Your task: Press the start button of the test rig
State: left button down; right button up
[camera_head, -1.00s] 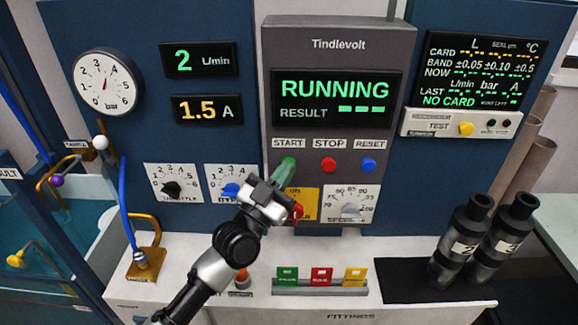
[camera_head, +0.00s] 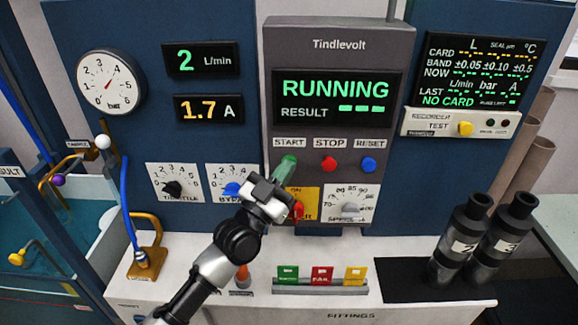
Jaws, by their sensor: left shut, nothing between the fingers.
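The test rig's grey control panel (camera_head: 340,45) stands in the middle. Its display (camera_head: 336,97) reads RUNNING, with dashes after RESULT. The green start button (camera_head: 291,159) sits under the START label, partly hidden by my left gripper (camera_head: 284,172). The left gripper is shut and empty, its tip at the button; I cannot tell whether it touches. A red stop button (camera_head: 329,163) and a blue reset button (camera_head: 368,164) are to the right. My right gripper is not in view.
A pressure gauge (camera_head: 110,83) and two readouts, 2 L/min (camera_head: 200,60) and 1.7 A (camera_head: 208,108), are at left. Knobs sit below the buttons, one red (camera_head: 297,211) close by my gripper. Two black tubes (camera_head: 463,240) stand at right. Coloured cards (camera_head: 322,275) stand in front.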

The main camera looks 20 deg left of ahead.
pick_arm(q)
jog(key=shift+w+a+r, duration=0.1)
jog(key=shift+r, duration=0.1)
jog(key=s+p, duration=0.1)
jog(key=s+d+p, duration=0.1)
jog(key=s, duration=0.1)
jog(key=s+p, duration=0.1)
jog(key=s, duration=0.1)
jog(key=shift+s+d+f, duration=0.25)
jog(key=shift+d, duration=0.15)
dwell(0.7)
